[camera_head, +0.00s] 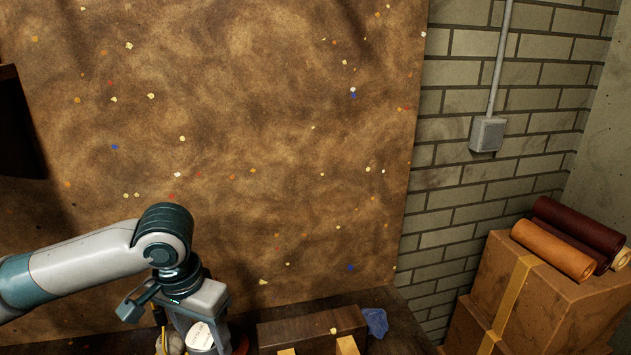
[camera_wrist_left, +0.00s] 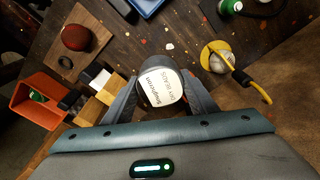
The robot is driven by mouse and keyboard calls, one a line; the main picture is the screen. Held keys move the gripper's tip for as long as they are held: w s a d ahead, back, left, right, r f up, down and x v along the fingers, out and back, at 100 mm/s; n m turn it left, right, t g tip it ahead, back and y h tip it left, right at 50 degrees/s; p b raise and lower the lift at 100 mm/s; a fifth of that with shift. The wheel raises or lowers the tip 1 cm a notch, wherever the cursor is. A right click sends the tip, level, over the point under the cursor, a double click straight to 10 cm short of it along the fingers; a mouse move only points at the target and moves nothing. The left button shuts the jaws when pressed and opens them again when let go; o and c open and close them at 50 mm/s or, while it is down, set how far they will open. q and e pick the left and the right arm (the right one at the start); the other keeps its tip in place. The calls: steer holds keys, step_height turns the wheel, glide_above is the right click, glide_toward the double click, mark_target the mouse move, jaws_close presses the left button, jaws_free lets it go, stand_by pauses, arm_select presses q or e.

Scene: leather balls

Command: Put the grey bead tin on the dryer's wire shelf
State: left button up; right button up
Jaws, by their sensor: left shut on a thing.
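I cannot make out the dryer's wire shelf in either view. My right gripper is not in view.
In the left wrist view, a red ball (camera_wrist_left: 76,37) sits on a board, an orange box (camera_wrist_left: 42,101) and wooden blocks (camera_wrist_left: 104,88) lie left, and a yellow-ringed pale ball (camera_wrist_left: 220,61) lies right. A blue tray (camera_wrist_left: 147,5) is at the top. Cartons (camera_head: 540,300) stand right.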

arm_select(q)
steer(key=n, duration=0.1)
steer(key=r+n, duration=0.1)
steer(key=a+n, duration=0.1)
steer(key=n, duration=0.1)
steer(key=shift+r, duration=0.25)
stand_by(1.7)
stand_by(0.6)
